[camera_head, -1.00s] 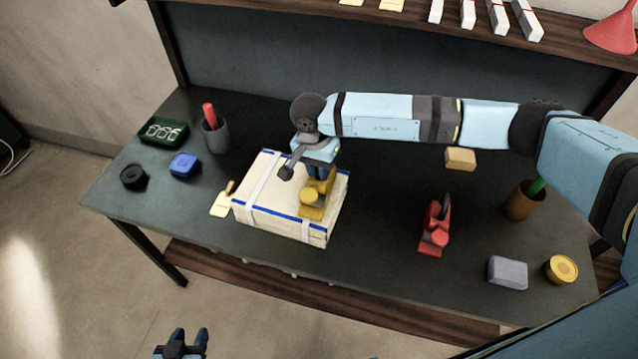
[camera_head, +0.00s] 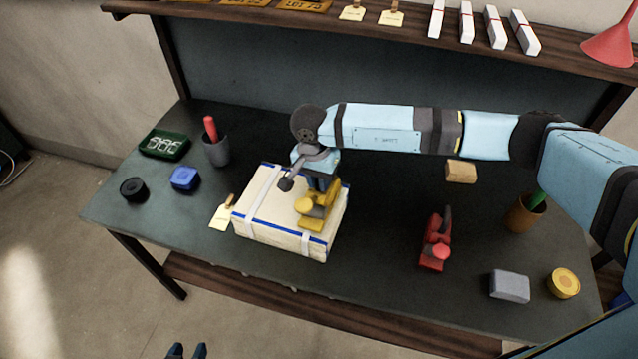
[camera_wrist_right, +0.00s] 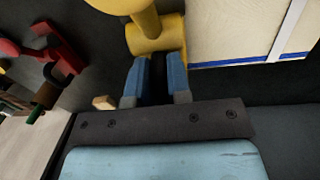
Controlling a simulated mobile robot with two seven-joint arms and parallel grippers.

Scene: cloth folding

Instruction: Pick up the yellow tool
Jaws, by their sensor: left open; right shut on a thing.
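The yellow tool (camera_head: 318,212) has a rounded knob and shows in front of the cream box (camera_head: 262,212) in the head view. My right gripper (camera_head: 322,184) reaches down from above and is shut on the tool's upper part. The right wrist view shows the tool (camera_wrist_right: 157,32) between the blue fingertips (camera_wrist_right: 156,72), with the box (camera_wrist_right: 235,30) to its right. I cannot tell whether the tool touches the box. My left gripper (camera_head: 187,352) is open and empty at the bottom edge, away from the table, mostly cut off.
A similar red tool (camera_head: 434,245) stands on the dark table (camera_head: 385,270) to the right. A grey block (camera_head: 509,286), yellow tin (camera_head: 563,283), brown cup (camera_head: 524,213) and tan block (camera_head: 460,171) are further right. A grey cup (camera_head: 216,150) and blue block (camera_head: 184,178) stand left.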

